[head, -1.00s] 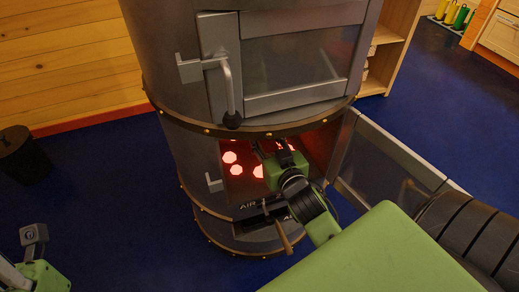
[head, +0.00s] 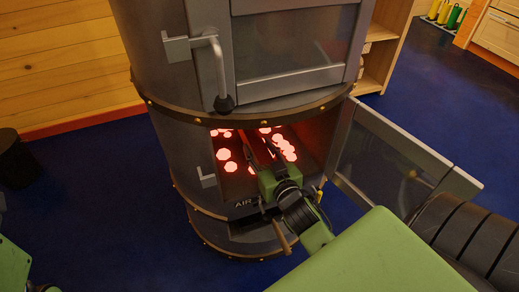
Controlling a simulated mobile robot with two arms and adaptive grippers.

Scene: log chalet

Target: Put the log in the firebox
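The firebox (head: 315,150) is the lower opening of a round dark metal stove, with several glowing red-orange embers (head: 230,160) on its floor. Its glazed door (head: 385,155) stands open to the right. My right gripper (head: 258,148) reaches into the opening, its green body at the front edge. Its two dark fingers point inward and look spread apart, with glow between them. I cannot make out a log; any log behind the fingers or deeper inside is hidden. Of my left arm only a green part shows at the lower left edge; its gripper is out of view.
The stove's upper door (head: 290,50) is shut, with a handle (head: 222,75) above the opening. A lever with a wooden grip (head: 281,237) sticks out below the firebox. A dark bucket (head: 17,160) stands at left. Blue floor is clear around the stove.

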